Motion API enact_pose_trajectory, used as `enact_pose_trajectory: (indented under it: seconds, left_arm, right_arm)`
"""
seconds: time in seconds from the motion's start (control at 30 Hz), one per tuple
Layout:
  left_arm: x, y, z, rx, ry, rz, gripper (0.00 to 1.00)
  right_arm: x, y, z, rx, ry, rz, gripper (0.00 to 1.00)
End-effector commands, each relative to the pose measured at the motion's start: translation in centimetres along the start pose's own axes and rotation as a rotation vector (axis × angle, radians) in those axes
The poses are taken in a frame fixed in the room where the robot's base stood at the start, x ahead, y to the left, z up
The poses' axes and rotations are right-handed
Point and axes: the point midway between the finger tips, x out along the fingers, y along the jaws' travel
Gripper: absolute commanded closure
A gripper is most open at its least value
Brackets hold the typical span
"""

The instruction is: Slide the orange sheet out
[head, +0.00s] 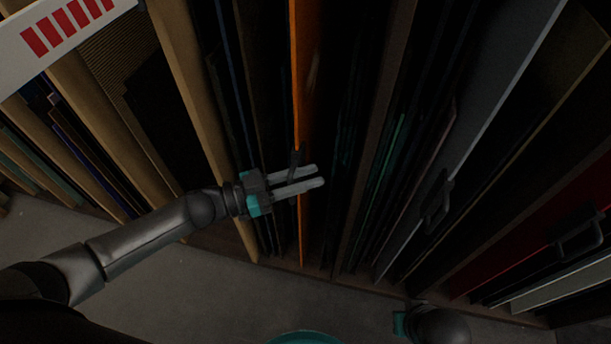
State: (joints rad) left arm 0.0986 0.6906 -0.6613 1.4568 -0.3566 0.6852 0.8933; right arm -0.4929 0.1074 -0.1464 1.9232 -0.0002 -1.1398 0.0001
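The orange sheet (304,80) stands upright on edge in the rack, a narrow strip from the top edge down to the rack's lower front. A small dark handle (293,162) shows on its front edge. My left gripper (320,175) reaches in from the left, its two grey fingers lying across the sheet's edge by the handle. The fingers are parallel with a visible gap. I cannot tell whether either finger touches the handle. Part of my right gripper or wrist (400,322) shows at the bottom right; its fingers cannot be made out.
Wooden dividers (190,70) and dark sheets stand close on both sides. To the right are a grey sheet (470,130) with a dark handle (437,203) and a red sheet (540,235) with another handle (580,240). Bare grey floor (200,295) lies before the rack.

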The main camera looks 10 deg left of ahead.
Motion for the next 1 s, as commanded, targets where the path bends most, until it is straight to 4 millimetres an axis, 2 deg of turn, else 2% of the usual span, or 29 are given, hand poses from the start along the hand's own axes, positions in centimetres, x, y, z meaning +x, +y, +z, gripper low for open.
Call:
enact_pose_trajectory:
  seconds: [0.07,0.3,1.0]
  left_arm:
    - [-0.01,0.02,0.00,0.000,0.000,0.000,0.75]
    - [-0.04,0.02,0.02,0.000,0.000,0.000,1.00]
    - [-0.09,0.02,0.08,0.000,-0.001,0.000,1.00]
  right_arm:
    - [0.00,0.00,0.01,0.000,0.000,0.000,1.00]
    - [0.01,-0.02,0.02,0.000,-0.001,0.000,1.00]
    - [0.04,-0.04,0.02,0.000,0.000,-0.001,1.00]
